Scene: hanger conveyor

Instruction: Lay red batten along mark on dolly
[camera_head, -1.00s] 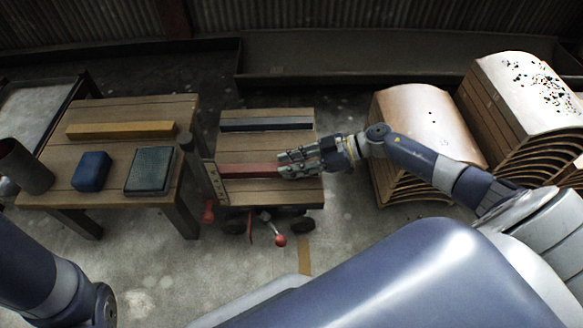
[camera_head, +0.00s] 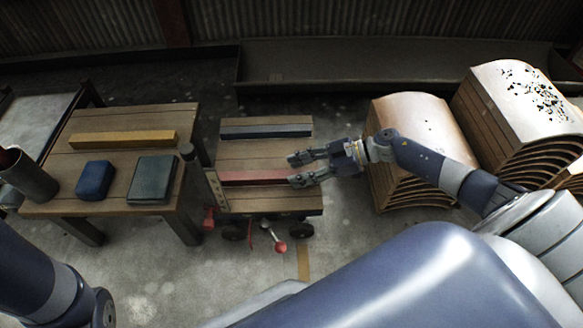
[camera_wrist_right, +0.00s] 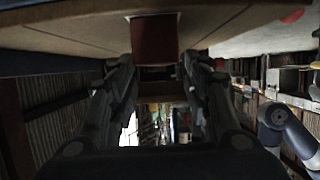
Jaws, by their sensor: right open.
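The red batten (camera_head: 252,178) lies across the wooden deck of the dolly (camera_head: 262,153), roughly parallel to a dark batten (camera_head: 266,131) at the deck's far side. My right gripper (camera_head: 294,170) is open at the red batten's right end, with its fingers apart. In the right wrist view the red batten's end (camera_wrist_right: 154,38) shows ahead, between and beyond the open fingers (camera_wrist_right: 160,75). I cannot make out the mark on the deck. My left gripper is out of view.
Stacked curved panels (camera_head: 425,125) stand at the right. A red-knobbed lever (camera_head: 280,246) is at the dolly's front.

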